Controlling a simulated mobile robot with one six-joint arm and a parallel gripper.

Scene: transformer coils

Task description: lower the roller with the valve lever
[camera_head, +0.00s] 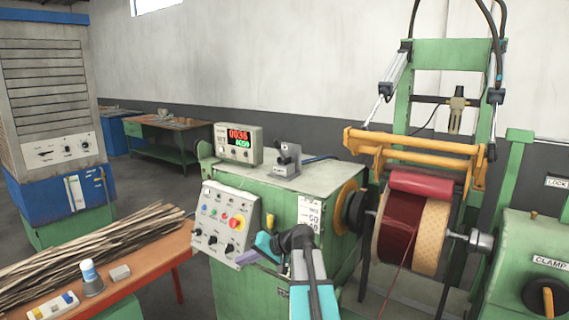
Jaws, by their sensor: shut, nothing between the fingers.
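The red roller (421,184) hangs from an orange frame (420,150) on the winding machine. It sits right at the top of the dark red coil (397,228); I cannot tell whether they touch. A small grey valve block with a lever (286,158) stands on top of the green cabinet. My gripper (243,258) is in front of the cabinet, beside the lower right of the button panel, with its fingers pointing left. It is shut and empty. It is below and in front of the valve, apart from it.
A sloped button panel (222,222) is close to my gripper. A counter display (238,143) stands left of the valve. A bench (140,262) with wooden strips, a bottle and small boxes is at the left. A clamp unit (545,262) is at the right.

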